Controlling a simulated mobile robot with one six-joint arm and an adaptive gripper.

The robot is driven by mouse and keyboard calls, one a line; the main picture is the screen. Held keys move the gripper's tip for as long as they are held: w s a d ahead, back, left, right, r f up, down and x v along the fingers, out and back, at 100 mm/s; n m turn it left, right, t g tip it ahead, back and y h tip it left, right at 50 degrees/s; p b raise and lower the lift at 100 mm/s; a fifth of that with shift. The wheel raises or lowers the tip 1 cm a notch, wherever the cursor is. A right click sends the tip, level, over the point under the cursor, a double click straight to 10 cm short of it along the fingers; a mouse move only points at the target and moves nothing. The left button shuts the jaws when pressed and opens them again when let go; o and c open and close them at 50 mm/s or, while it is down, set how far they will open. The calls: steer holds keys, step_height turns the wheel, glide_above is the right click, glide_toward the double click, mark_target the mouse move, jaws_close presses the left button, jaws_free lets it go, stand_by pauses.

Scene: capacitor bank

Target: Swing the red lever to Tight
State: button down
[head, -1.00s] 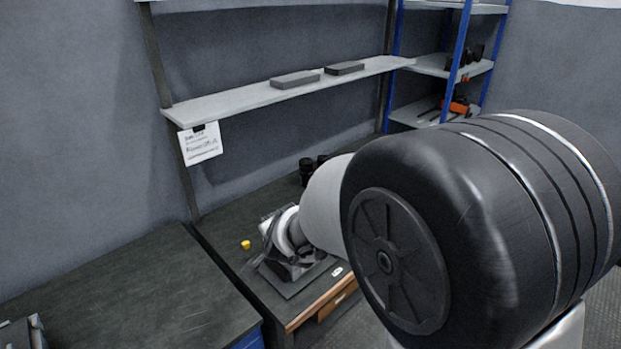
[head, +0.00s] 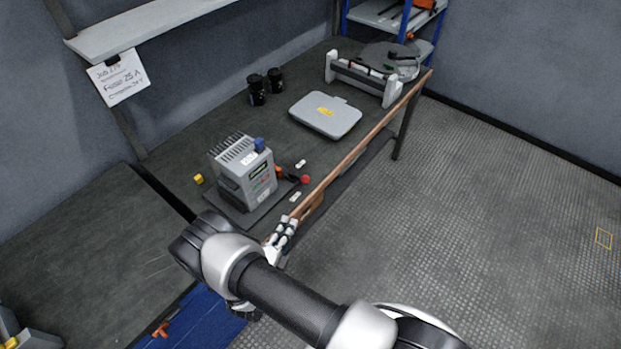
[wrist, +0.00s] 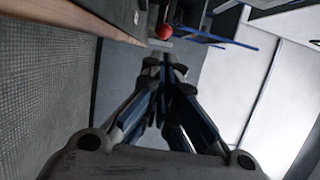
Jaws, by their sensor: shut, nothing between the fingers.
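The red lever shows in the head view as a red ball knob (head: 304,179) on a short dark arm with an orange part (head: 283,172), at the right side of a grey capacitor box (head: 247,177) on the dark bench. The knob also shows at the top of the wrist view (wrist: 163,32), beyond my fingertips. My gripper (head: 287,226) is at the bench's front edge, below and left of the knob, apart from it. In the wrist view its fingers (wrist: 166,62) are together and empty. The Tight marking cannot be read.
A grey case (head: 325,114), two black cylinders (head: 257,90) and a white-ended rack (head: 365,78) stand farther back. A yellow piece (head: 198,179) lies left of the box. Open floor (head: 480,200) is at the right.

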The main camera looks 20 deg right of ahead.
steer(key=shift+s+a, duration=0.1)
steer(key=shift+s, duration=0.15)
steer(key=shift+w, duration=0.1)
steer(key=b, duration=0.4)
glide_toward(300, 177)
steer(key=d, duration=0.2)
steer(key=w+d, duration=0.1)
steer(key=d, duration=0.2)
steer(key=shift+w+d, duration=0.35)
steer(key=shift+p, duration=0.3)
steer(key=shift+d+n+t+y, duration=0.3)
steer(key=shift+d, duration=0.05)
